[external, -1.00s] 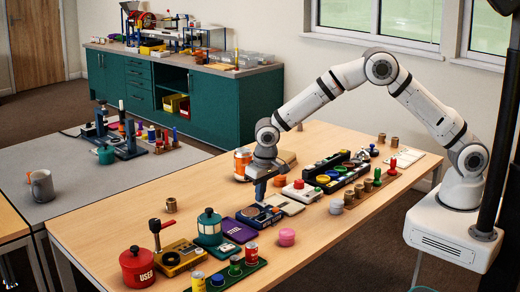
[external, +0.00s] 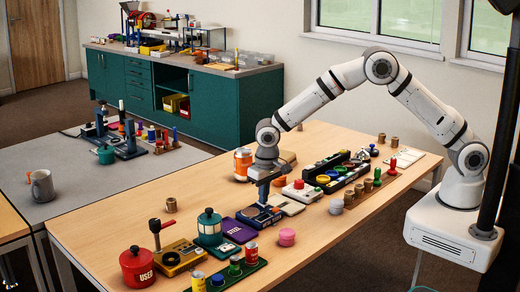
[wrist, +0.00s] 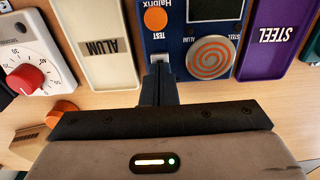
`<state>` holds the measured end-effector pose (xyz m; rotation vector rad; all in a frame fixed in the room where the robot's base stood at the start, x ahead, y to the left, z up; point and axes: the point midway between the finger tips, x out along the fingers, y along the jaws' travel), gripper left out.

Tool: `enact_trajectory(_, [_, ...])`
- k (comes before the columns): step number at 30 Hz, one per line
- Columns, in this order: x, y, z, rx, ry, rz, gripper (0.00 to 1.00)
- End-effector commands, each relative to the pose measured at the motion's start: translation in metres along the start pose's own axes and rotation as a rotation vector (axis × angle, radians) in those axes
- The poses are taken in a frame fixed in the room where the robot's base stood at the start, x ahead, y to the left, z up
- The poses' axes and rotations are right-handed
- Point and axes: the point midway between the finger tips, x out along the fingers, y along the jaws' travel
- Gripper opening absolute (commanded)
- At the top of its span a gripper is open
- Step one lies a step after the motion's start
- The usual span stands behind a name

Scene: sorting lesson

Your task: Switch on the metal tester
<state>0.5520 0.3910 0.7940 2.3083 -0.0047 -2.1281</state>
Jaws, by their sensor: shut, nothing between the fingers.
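The metal tester (external: 258,217) is a blue box on the wooden table. My gripper (external: 263,200) is shut and empty, pointing down at the tester.
A cream ALUM tray (wrist: 95,75) lies left of the tester in the wrist view, and a purple STEEL tray (wrist: 270,40) lies right. A white timer with a red knob (wrist: 25,78) and an orange piece (wrist: 62,112) are close by.

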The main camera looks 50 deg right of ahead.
Motion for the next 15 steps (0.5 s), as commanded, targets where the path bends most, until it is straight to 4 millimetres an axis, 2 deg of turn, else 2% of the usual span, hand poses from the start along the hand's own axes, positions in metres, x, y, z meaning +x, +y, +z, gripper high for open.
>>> enact_trajectory(8, [-0.004,0.0,0.0,0.0,0.001,-0.001,0.0])
enact_trajectory(11, [-0.015,0.0,0.0,0.0,0.001,-0.001,0.0])
enact_trajectory(15, [-0.044,0.0,0.001,-0.001,0.0,-0.001,0.0])
